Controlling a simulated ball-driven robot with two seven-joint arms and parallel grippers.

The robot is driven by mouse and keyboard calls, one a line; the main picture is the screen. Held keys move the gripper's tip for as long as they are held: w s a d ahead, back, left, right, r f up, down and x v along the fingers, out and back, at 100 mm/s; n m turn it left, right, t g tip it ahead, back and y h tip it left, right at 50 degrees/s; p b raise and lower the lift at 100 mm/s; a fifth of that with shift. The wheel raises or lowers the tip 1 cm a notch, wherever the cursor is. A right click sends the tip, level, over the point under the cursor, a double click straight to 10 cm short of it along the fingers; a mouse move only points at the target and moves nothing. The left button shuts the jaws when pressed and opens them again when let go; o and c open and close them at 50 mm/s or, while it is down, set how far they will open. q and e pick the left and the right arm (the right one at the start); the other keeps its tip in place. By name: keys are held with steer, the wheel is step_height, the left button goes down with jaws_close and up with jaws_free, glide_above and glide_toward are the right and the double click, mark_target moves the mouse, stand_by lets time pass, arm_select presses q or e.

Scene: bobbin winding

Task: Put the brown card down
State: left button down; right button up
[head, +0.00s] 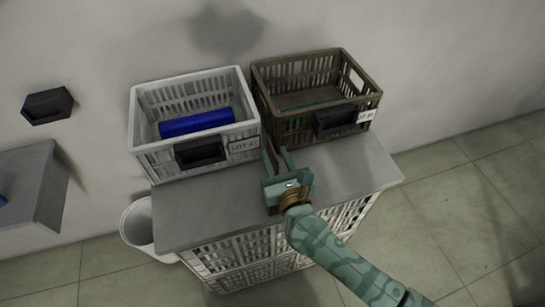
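I cannot make out a brown card in the head view. My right gripper (276,155) is over the grey table top (345,168), in front of the place where the two crates meet. Its two fingers point toward the crates and stand apart, with nothing visible between them. A brown crate (262,79) with a white label (367,115) and a dark holder (335,120) on its front stands at the back right of the table. My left gripper is not in view.
A white crate (144,139) beside the brown one holds a blue roll (197,123) and has a dark holder (200,152) in front. The front strip of the table is bare. A white bin (138,222) stands at its left. A grey shelf (28,180) is far left.

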steer(key=x, duration=0.2)
steer(key=shift+w+a, duration=0.1)
steer(key=shift+w, duration=0.25)
steer(key=shift+s, duration=0.1)
jaws_close()
